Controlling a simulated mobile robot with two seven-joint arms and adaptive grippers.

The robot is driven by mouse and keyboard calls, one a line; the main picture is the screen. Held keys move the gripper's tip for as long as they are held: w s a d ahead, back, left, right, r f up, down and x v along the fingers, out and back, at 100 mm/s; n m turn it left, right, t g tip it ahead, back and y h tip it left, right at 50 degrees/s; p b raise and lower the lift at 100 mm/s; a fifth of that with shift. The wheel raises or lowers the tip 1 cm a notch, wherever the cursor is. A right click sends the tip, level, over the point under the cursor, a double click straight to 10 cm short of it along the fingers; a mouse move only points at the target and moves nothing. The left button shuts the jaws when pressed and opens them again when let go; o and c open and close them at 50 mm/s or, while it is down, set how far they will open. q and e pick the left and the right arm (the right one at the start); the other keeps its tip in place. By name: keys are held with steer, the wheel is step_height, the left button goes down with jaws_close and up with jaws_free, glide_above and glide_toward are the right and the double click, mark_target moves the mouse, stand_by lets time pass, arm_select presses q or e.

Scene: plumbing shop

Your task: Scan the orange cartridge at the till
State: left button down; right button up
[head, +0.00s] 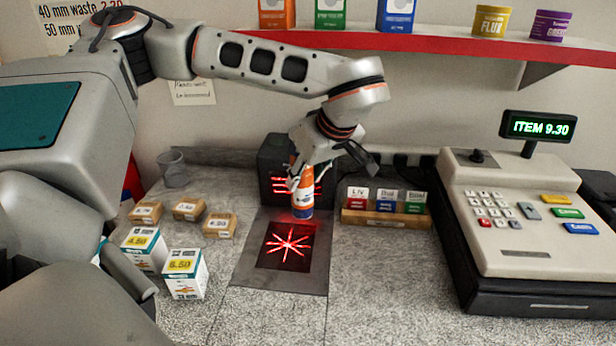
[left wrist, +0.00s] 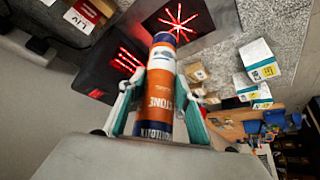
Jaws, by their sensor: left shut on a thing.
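The orange cartridge (head: 303,193) has an orange and white body with a blue end. My left gripper (head: 308,165) is shut on it and holds it above the scanner, close to the scanner's upright part. In the left wrist view the cartridge (left wrist: 158,85) lies between the two fingers of my left gripper (left wrist: 155,90). The scanner plate (head: 306,282) has a dark window with a red star of light. The upright part of the scanner (head: 272,150) shows red lines behind the cartridge. The till (head: 520,210) stands at the right, and its display (head: 538,127) reads "ITEM 9.30". My right gripper is not seen.
Several small cardboard boxes (head: 220,225) and two white priced boxes (head: 185,275) stand left of the scanner. A wooden card holder (head: 385,219) is right of it. A red-edged shelf (head: 430,47) hangs above. The front counter between scanner and till is clear.

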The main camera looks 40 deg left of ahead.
arm_select(q)
steer(key=s+d+r, duration=0.3)
steer(key=s+r, duration=0.2)
steer(key=shift+s, duration=0.3)
